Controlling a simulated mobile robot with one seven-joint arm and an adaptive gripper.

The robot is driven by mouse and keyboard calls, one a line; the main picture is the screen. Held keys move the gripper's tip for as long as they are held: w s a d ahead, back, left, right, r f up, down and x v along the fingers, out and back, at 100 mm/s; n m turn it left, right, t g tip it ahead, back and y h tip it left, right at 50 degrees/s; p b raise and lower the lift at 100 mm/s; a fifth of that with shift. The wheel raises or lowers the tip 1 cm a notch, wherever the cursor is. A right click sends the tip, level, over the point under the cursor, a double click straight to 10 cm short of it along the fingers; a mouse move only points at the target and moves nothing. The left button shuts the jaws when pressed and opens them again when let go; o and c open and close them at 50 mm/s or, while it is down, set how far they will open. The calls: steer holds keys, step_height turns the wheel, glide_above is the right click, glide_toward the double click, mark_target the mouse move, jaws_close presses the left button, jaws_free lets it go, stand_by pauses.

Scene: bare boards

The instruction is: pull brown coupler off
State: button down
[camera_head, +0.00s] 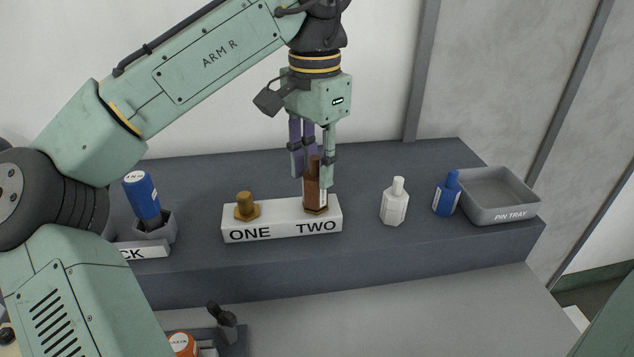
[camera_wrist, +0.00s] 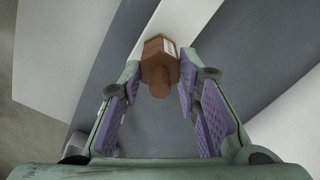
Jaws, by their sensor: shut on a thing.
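The brown coupler (camera_head: 312,194) stands upright on the TWO end of a white block (camera_head: 276,220), a pale label strip on its side. My gripper (camera_head: 314,178) points down over it, one finger on each side, shut on it. In the wrist view the coupler's six-sided body and round knob (camera_wrist: 157,82) show between the purple finger pads of my gripper (camera_wrist: 158,70). Its lower end shows at the block, though I cannot tell whether it is still seated. A shorter ochre fitting (camera_head: 246,207) with a six-sided base stands at the ONE end.
A white bottle-shaped piece (camera_head: 395,202) and a blue one (camera_head: 447,194) stand right of the block, beside the grey pin tray (camera_head: 500,196), which looks empty. A blue piece (camera_head: 142,196) sits in a grey holder at left. The dark shelf (camera_head: 365,170) is clear behind the block.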

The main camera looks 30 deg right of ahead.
steer(key=shift+r+p, duration=0.55)
steer(key=shift+p, duration=0.15)
steer(key=shift+r+p, duration=1.1)
steer(key=shift+p, duration=0.3)
steer(key=shift+r+p, duration=0.4)
steer(key=shift+r, duration=1.6)
